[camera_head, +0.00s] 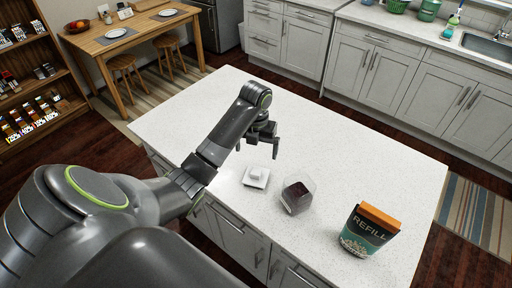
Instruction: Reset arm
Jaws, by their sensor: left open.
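My left arm comes in from the left and reaches over the white kitchen island (335,130). Its gripper (257,150) points down above the countertop, with its two fingers apart and nothing between them. It is above and behind a small white object on a square white base (257,175). A clear container with dark contents (297,195) stands to the right of that. A dark teal pouch marked REFILL, with an orange top (368,230), stands near the island's front right. My right gripper is not in view.
A wooden table (135,38) with plates and stools stands at the back left. A wooden shelf (40,90) with goods is at the far left. Grey cabinets and a sink (490,48) line the back. The island's back and right are clear.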

